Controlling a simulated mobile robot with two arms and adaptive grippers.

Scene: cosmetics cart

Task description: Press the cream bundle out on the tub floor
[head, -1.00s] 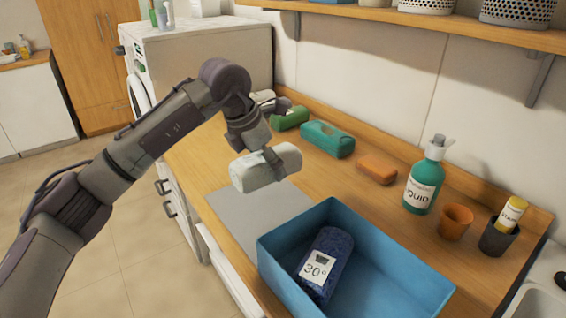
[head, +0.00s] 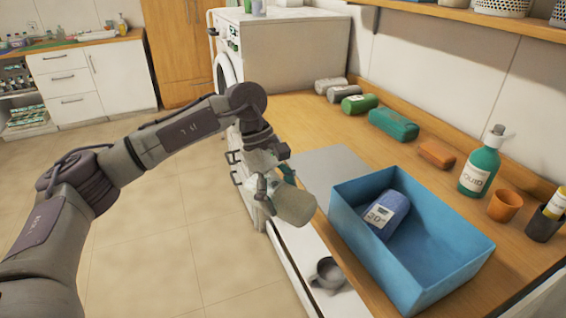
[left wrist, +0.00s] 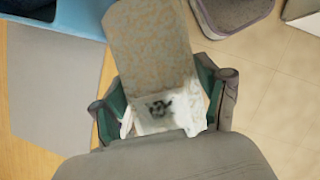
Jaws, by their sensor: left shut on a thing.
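My left gripper (head: 268,187) is shut on the cream bundle (head: 295,204), a speckled roll with a whitish label. I hold it in the air off the counter's front edge, left of the tub. In the left wrist view the bundle (left wrist: 152,45) sits between both fingers (left wrist: 165,110), its label end nearest the camera. The blue rectangular tub (head: 424,292) stands open on the counter. A blue bundle (head: 388,212) with a "30°" label lies inside on the tub floor, toward its far left end.
A grey mat (head: 332,166) lies left of the tub. Grey, green, teal and orange bundles line the wall, with a pump bottle (head: 479,170) and orange cup (head: 505,204) at right. A round grey thing (head: 327,273) is below the counter edge.

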